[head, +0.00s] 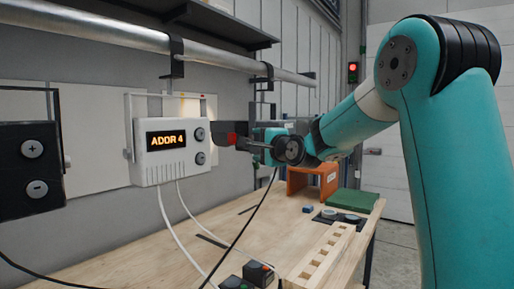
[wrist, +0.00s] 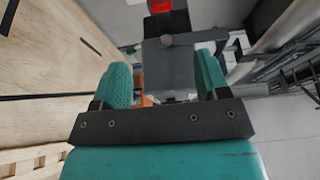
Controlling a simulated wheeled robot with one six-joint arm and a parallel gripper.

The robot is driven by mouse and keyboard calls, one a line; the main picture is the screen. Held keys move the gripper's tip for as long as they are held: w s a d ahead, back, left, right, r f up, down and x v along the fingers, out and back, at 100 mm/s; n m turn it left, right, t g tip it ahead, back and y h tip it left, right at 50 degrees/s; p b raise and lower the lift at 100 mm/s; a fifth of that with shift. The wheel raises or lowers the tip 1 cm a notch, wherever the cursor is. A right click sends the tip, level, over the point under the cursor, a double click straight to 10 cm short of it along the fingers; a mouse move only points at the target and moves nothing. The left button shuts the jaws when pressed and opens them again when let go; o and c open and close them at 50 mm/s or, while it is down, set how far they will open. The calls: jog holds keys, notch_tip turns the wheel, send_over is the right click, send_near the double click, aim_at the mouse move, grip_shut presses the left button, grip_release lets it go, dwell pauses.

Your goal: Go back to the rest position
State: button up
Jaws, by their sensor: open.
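My gripper (head: 264,137) is raised above the workbench, close to the wall and to the right of the white display box (head: 170,155), which reads "ADOR 4". In the wrist view its two teal fingers (wrist: 163,82) stand apart, open. A grey block-like thing (wrist: 165,65) shows between and beyond them; I cannot tell whether they touch it. A dark piece with a red part (head: 231,140) is just left of my gripper in the head view. The wrist itself hides part of what lies behind it.
The wooden bench (head: 190,235) carries an orange box (head: 312,180), a green item (head: 352,202), a slotted wooden rack (head: 320,257) and small dark switch boxes (head: 245,276). Cables hang across the bench. A metal pipe (head: 120,36) and shelf run above. A black box (head: 32,170) hangs left.

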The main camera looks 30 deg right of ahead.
jog(key=shift+a, duration=0.1)
jog(key=s+a+f+n+g+y, duration=0.25)
jog(key=s+a+f+n, duration=0.2)
jog(key=a, duration=0.35)
jog(key=s+a+f+n+g+y, duration=0.2)
jog(key=s+a+f+n+g, duration=0.1)
jog(key=s+a+n+g, duration=0.25)
jog(key=s+a+f+n+g+y, duration=0.2)
jog(key=s+a+f+n, duration=0.25)
jog(key=a, duration=0.55)
jog(key=s+a+f+n+g, duration=0.1)
jog(key=s+f+n+g, duration=0.1)
jog(key=s, duration=0.5)
jog(key=s+a+f+n+g+h, duration=0.1)
jog(key=s+f+n+g, duration=0.1)
jog(key=s+n, duration=0.3)
jog(key=s+a+f+n+g, duration=0.2)
jog(key=s+n+g, duration=0.2)
jog(key=s, duration=0.6)
jog(key=shift+f, duration=0.35)
jog(key=shift+a, duration=0.1)
